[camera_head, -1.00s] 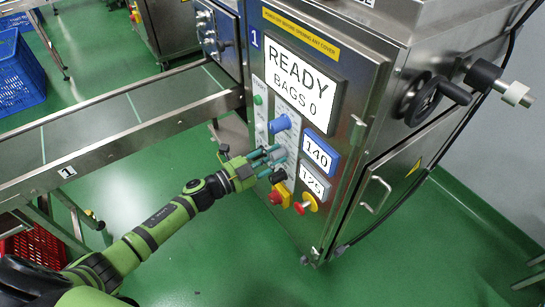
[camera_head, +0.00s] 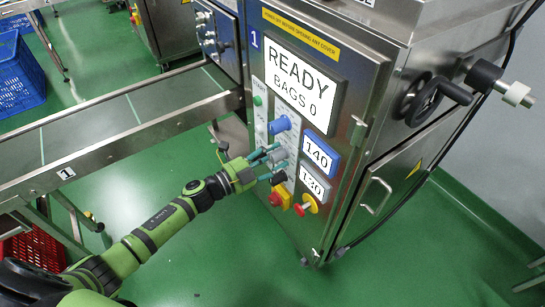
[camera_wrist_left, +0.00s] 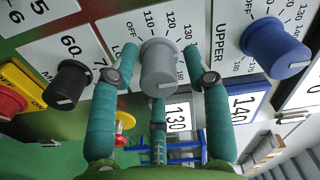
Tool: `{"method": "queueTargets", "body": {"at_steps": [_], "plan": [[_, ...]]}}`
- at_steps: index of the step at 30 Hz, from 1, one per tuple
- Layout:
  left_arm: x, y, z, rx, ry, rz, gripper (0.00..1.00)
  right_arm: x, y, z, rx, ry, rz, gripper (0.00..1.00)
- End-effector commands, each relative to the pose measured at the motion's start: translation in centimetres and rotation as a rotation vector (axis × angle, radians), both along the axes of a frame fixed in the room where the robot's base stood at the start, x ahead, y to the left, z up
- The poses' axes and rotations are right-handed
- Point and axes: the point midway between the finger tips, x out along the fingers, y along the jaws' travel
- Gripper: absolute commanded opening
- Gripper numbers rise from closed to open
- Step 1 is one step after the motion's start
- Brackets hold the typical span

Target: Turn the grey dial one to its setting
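The grey dial one (camera_wrist_left: 158,68) sits on the machine's front panel, its white pointer mark towards the bottom of the left wrist view. My left gripper (camera_head: 273,157) is at the dial, with a finger on each side and a third finger below it. The fingertips sit close around the dial's base; the exact contact is hard to see. The grey-framed display reads 130 in the head view (camera_head: 313,183) and in the left wrist view (camera_wrist_left: 178,117). My right gripper is in neither view.
A blue dial (camera_wrist_left: 277,48) and a black dial (camera_wrist_left: 68,84) flank the grey one. The blue display (camera_head: 320,154) reads 140. A red emergency button (camera_head: 300,210) is just below. A conveyor (camera_head: 130,112) runs left of the machine.

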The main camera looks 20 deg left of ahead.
Motion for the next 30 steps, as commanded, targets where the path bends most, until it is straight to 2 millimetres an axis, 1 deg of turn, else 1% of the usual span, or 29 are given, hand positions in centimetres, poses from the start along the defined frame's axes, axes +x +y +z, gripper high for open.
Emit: {"method": "queueTargets", "body": {"at_steps": [8,11,14,24,30], "plan": [[0.0,0.0,-0.1,0.000,0.002,0.001,0.55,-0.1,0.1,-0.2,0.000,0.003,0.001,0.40],[-0.4,0.3,-0.2,0.000,0.003,0.001,0.55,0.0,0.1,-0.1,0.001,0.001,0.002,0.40],[-1.4,1.1,-0.3,0.001,0.005,0.001,0.55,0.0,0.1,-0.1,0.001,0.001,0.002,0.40],[-7.0,5.3,-0.2,0.002,0.005,0.000,0.55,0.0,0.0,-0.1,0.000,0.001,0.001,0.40],[-9.0,7.0,-0.1,0.000,0.002,-0.001,0.55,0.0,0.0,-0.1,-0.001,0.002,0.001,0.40]]}}
